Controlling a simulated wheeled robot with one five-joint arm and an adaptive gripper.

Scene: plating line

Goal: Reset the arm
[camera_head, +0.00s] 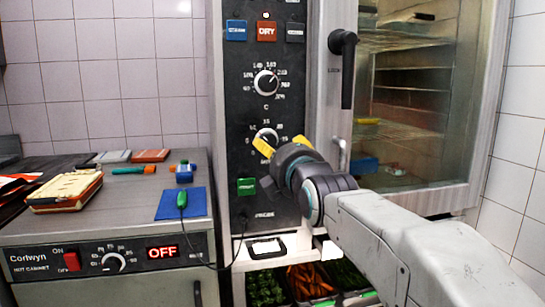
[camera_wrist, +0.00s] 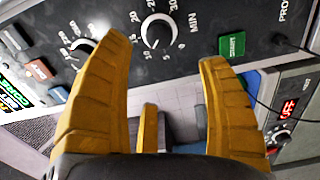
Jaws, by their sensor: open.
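My gripper (camera_wrist: 165,90) has yellow fingers, spread apart and empty in the wrist view. In the head view my arm reaches in from the lower right, and my gripper (camera_head: 279,146) is in front of the oven's black control panel (camera_head: 233,95), over the lower dial. In the wrist view the minute dial (camera_wrist: 158,31) shows beyond and between the fingertips, and I see no contact with it. The green start button (camera_wrist: 232,44) is just above the right finger. Part of the lower dial (camera_head: 266,135) is hidden by my gripper in the head view.
The oven's glass door (camera_head: 415,110) with a black handle (camera_head: 342,70) is right of the panel. A hot cabinet (camera_head: 110,257) stands left, with a blue mat (camera_head: 167,206), a green probe (camera_head: 182,200) and a cable. Vegetable bins (camera_head: 310,281) sit below the oven.

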